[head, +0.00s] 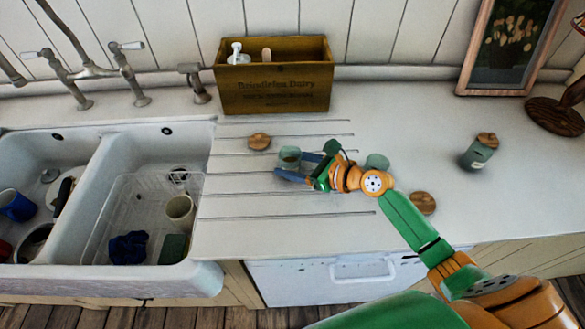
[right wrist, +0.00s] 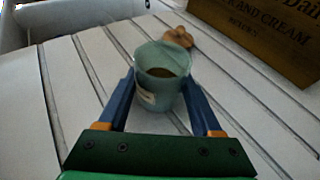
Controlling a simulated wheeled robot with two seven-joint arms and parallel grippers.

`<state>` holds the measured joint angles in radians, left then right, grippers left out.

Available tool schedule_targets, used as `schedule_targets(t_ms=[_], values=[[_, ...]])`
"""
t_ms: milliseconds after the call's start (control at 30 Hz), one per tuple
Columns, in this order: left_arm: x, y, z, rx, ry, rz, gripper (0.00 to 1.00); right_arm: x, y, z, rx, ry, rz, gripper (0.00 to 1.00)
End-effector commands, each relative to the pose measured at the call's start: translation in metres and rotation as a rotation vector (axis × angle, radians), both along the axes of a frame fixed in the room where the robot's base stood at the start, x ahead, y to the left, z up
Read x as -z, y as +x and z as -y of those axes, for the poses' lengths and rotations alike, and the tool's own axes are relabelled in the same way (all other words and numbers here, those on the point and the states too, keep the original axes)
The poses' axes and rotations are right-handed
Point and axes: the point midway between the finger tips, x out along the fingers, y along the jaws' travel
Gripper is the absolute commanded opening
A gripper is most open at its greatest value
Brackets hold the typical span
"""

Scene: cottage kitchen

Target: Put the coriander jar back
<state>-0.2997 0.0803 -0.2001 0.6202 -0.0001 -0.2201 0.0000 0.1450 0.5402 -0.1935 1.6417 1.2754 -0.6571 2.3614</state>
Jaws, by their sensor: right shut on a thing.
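My right gripper (head: 291,165) is shut on a grey-green jar (head: 289,156) over the grooved drainboard. The held jar (right wrist: 160,88) is upright and lidless, with brown contents and a pale label too small to read. A wooden lid (head: 259,141) lies just beyond it, to the left. A second grey-green jar (head: 377,161) stands behind my right arm, partly hidden, with a wooden lid (head: 423,203) lying nearer the front. A third jar (head: 477,152), with its wooden lid on, stands farther right. I cannot tell which jar is coriander. My left gripper is out of view.
A wooden crate (head: 273,97) with a pump bottle stands against the back wall. A double sink (head: 92,185) with dishes and a rack is at the left. A picture frame (head: 513,45) and a lamp base (head: 556,115) stand at the back right. Counter around the third jar is clear.

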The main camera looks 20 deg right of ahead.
Motion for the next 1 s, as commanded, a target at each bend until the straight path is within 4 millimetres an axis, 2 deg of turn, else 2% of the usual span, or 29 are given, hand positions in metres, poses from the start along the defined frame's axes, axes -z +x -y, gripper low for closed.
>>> schedule_targets(t_ms=[333,367,433,467,767,867,1000], values=[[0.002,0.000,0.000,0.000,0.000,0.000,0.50,0.006,0.000,0.000,0.001,0.000,0.001,0.07],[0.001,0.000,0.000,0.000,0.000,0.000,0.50,0.005,0.000,0.000,0.001,-0.001,0.001,0.74],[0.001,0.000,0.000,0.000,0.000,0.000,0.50,0.005,0.000,0.000,0.001,-0.001,0.001,0.93],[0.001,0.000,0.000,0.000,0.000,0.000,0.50,0.005,0.000,0.000,0.001,-0.001,0.001,0.96],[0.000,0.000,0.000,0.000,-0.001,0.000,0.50,0.002,0.000,0.000,-0.001,-0.001,0.002,0.96],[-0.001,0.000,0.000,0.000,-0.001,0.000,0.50,-0.001,-0.009,0.007,0.002,-0.001,-0.002,0.96],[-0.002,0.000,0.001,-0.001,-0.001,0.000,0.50,-0.013,-0.035,0.027,0.001,-0.004,-0.003,0.96]])
